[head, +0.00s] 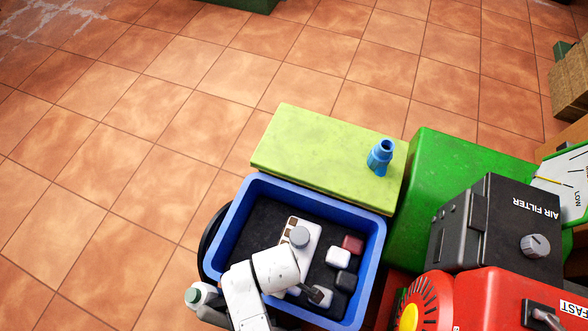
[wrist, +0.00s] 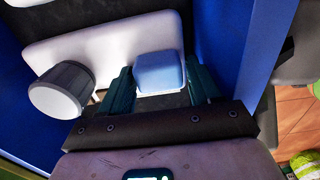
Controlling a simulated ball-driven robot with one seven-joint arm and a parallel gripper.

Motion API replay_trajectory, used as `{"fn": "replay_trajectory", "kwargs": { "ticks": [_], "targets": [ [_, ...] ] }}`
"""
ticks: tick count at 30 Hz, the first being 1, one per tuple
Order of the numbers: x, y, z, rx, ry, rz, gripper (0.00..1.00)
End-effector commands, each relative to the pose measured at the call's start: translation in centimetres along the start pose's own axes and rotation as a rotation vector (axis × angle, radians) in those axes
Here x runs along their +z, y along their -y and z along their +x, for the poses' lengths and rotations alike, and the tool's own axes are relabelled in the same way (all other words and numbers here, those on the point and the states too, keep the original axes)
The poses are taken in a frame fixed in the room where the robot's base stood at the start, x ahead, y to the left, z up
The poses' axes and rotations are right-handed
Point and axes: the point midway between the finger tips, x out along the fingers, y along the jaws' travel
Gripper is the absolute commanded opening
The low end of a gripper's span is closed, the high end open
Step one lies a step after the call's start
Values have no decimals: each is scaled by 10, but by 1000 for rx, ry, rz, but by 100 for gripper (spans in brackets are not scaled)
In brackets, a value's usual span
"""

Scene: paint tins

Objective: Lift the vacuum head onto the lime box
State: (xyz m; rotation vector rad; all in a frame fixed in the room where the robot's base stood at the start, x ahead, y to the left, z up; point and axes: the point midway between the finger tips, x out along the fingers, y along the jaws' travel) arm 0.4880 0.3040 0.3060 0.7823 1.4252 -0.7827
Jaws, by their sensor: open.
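A blue, nozzle-shaped piece (head: 381,157), which looks like the vacuum head, stands upright near the right end of the lime box (head: 310,150). It is not in the wrist view. My gripper (wrist: 160,82) is open, with its two dark teal fingers apart. A small pale blue-white block (wrist: 160,72) shows between or just beyond the fingers; I cannot tell whether they touch it. In the head view my white arm reaches over the blue crate, away from the nozzle piece, and hides most of the gripper.
The blue crate (head: 375,262) adjoins the lime box and holds a white panel with a grey knob (head: 300,237) and several small blocks. A green box (head: 440,165), a black air filter box (head: 490,235) and a red machine (head: 475,300) crowd the right. Tiled floor lies open at left.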

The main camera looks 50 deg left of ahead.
Motion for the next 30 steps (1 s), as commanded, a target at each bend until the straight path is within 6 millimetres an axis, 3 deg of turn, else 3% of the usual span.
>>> {"fn": "replay_trajectory", "kwargs": {
  "ticks": [2,19,26,30],
  "targets": [
    [0,0,-1,0,0,0,63],
    [0,0,-1,0,0,0,9],
    [0,-1,-2,2,-1,0,8],
    [0,-1,-15,3,-2,1,8]
  ]
}}
